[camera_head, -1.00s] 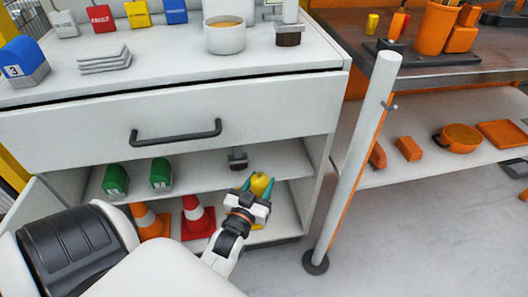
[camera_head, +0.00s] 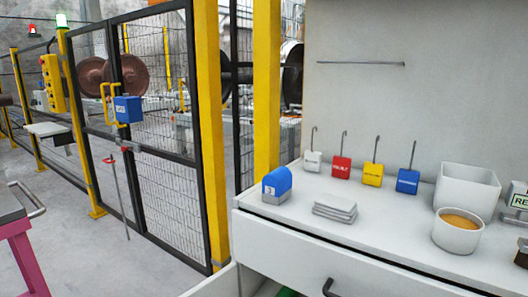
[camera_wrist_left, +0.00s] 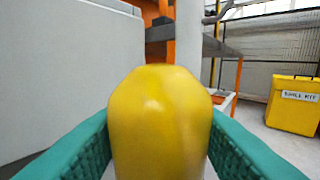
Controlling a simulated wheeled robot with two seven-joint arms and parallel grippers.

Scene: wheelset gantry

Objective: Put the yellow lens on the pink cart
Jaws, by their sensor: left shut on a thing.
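The yellow lens (camera_wrist_left: 160,120) fills the middle of the left wrist view. My left gripper (camera_wrist_left: 160,140) is shut on it, with a teal finger on each side. In the head view neither gripper shows. A pink frame (camera_head: 25,255), which looks like part of the pink cart, stands at the left edge of the head view, with a dark top and a grey handle. Most of it is cut off by the picture's edge.
A white cabinet (camera_head: 330,258) with a blue block (camera_head: 277,183), grey plates (camera_head: 335,209) and a white bowl (camera_head: 458,230) stands at the right. A yellow-framed mesh fence (camera_head: 165,150) runs behind. Grey floor (camera_head: 130,265) lies free between the cart and the cabinet.

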